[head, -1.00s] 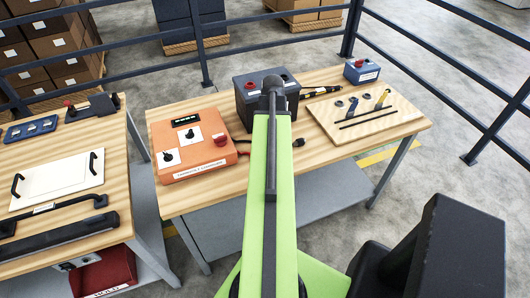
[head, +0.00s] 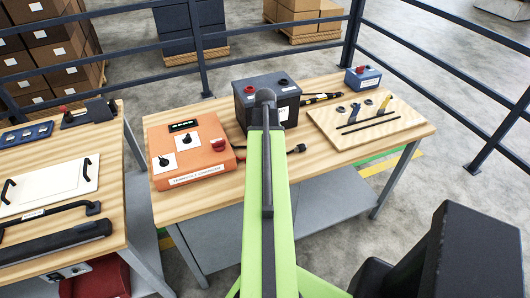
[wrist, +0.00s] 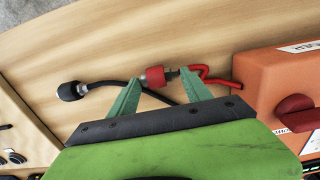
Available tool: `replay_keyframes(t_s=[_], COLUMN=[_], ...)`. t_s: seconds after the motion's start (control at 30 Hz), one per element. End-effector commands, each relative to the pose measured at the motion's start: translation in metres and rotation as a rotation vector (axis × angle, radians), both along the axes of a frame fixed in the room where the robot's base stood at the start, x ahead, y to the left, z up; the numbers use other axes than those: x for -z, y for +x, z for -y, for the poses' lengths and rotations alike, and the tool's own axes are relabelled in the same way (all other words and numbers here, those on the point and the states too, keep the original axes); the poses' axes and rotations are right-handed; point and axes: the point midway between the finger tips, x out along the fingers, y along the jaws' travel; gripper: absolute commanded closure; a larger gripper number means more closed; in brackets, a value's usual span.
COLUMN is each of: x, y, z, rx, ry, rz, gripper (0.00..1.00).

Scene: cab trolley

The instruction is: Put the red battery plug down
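The red battery plug (wrist: 155,76) shows in the wrist view, between and just beyond my two green fingertips. My gripper (wrist: 160,78) is open, with a wide gap between its fingers. The plug appears to lie at tabletop level, but I cannot tell whether a finger touches it. A red cable (wrist: 204,78) runs from it toward the orange charger (wrist: 268,85). A black plug (wrist: 70,91) lies on the wood to the left, its black cable passing by the red plug. In the head view my arm hides the gripper and the red plug.
The charger (head: 188,152) stands left of my arm on the wooden table (head: 190,206). A dark battery (head: 240,105) stands behind my arm's end. A wooden board (head: 325,125) with tools and a small blue box (head: 363,79) are at right. Another table (head: 110,170) stands at left.

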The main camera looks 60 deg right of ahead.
Motion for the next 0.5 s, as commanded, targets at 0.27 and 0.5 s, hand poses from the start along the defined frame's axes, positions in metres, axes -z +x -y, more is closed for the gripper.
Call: replay_keyframes(t_s=[0.27,0.5], x=[-0.0003,-0.0010], y=[0.0003,0.0005], z=[-0.0003,-0.0004], rx=[-0.001,-0.001], ry=[0.000,0.000], rz=[0.000,0.000], gripper=[0.29,0.29])
